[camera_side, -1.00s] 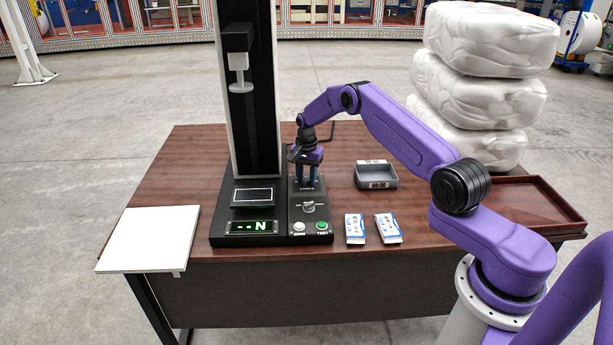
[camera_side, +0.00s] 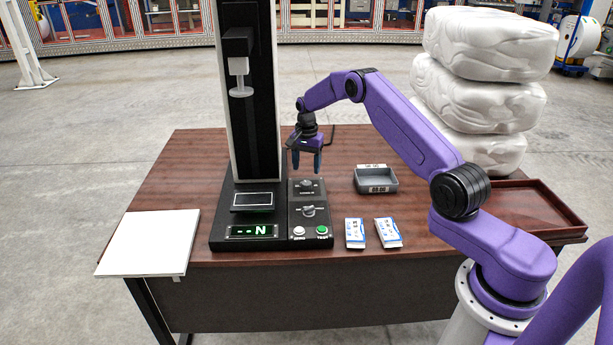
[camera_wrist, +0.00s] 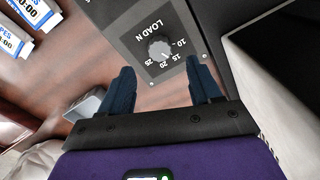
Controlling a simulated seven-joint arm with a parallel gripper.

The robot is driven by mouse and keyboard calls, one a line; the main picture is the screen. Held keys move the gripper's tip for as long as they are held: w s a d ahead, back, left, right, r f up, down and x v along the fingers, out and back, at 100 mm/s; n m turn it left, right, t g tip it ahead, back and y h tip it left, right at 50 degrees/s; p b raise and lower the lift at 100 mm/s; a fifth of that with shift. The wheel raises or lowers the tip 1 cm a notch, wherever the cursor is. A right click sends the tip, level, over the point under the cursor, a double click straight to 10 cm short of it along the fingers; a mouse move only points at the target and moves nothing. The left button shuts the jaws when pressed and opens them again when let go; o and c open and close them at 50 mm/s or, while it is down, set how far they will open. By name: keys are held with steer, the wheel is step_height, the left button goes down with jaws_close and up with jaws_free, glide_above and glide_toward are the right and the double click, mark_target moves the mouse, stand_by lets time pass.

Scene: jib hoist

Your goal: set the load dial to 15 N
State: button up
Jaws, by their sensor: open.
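The load dial (camera_side: 306,184) is a small grey knob at the far end of the black control panel. It also shows in the wrist view (camera_wrist: 159,49), under the words LOAD N, with 10, 15, 20 and 25 printed around it. Its pointer mark faces the number side, around 15 to 20; it is too small to tell exactly. My gripper (camera_side: 306,170) is open and empty, above the dial and clear of it. In the wrist view its blue fingers (camera_wrist: 160,66) stand apart on either side of the dial.
A second knob (camera_side: 308,211), a white button (camera_side: 299,231) and a green button (camera_side: 322,230) sit nearer on the panel. The display (camera_side: 252,230) reads "--N". The tester column (camera_side: 254,100) stands close left. A grey bin (camera_side: 376,183) and two small boxes (camera_side: 355,232) (camera_side: 388,232) lie right.

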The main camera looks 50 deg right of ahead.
mark_target(307, 183)
step_height(307, 183, up, 11)
steer(key=shift+r, duration=0.2)
stand_by(0.3)
